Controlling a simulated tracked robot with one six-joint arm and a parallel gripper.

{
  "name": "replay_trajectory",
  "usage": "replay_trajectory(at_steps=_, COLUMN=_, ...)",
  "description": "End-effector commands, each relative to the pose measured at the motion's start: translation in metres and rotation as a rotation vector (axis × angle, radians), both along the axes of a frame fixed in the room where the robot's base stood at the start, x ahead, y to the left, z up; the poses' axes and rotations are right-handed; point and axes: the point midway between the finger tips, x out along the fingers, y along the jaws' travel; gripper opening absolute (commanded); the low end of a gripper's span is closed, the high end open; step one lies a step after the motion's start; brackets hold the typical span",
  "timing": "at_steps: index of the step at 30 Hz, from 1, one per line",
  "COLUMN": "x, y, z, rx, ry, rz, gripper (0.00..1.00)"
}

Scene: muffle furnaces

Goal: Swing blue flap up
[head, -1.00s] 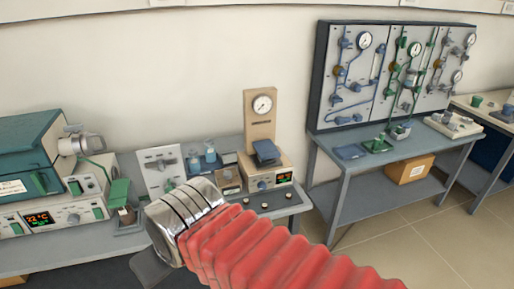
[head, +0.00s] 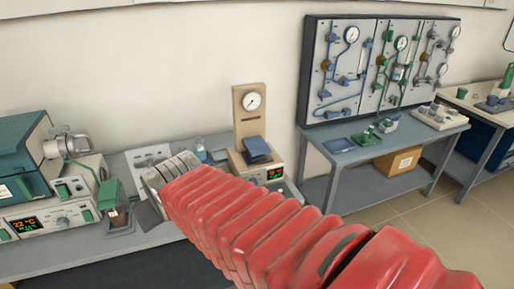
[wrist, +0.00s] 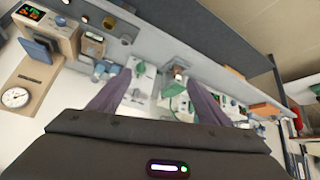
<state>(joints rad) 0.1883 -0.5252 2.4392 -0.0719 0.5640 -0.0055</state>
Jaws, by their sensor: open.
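The blue flap (head: 257,149) is on the front of a beige instrument (head: 247,112) with a round gauge, at the middle of the head view. It looks tilted, sloping out from the instrument. In the wrist view, the blue flap (wrist: 40,48) is at the upper left, beside the gauge. My gripper (wrist: 160,84) is open and empty, its two dark fingers spread well to the side of the flap and apart from it.
A teal-lidded furnace (head: 25,150) with a lit display stands at the left of the grey bench (head: 60,255). A green-handled part (head: 110,195) is near my arm. A second bench (head: 400,140) under a gauge panel (head: 380,68) stands to the right, with a box below.

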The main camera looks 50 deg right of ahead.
Motion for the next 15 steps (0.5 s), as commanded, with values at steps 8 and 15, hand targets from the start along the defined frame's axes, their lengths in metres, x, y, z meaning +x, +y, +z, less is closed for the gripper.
replay_trajectory(at_steps=8, x=0.066, y=-0.085, z=-0.007, rx=-0.076, ry=-0.132, rz=-0.106, gripper=0.89)
replay_trajectory(at_steps=15, x=0.105, y=-0.161, z=-0.02, rx=-0.142, ry=-0.243, rz=-0.172, gripper=0.89)
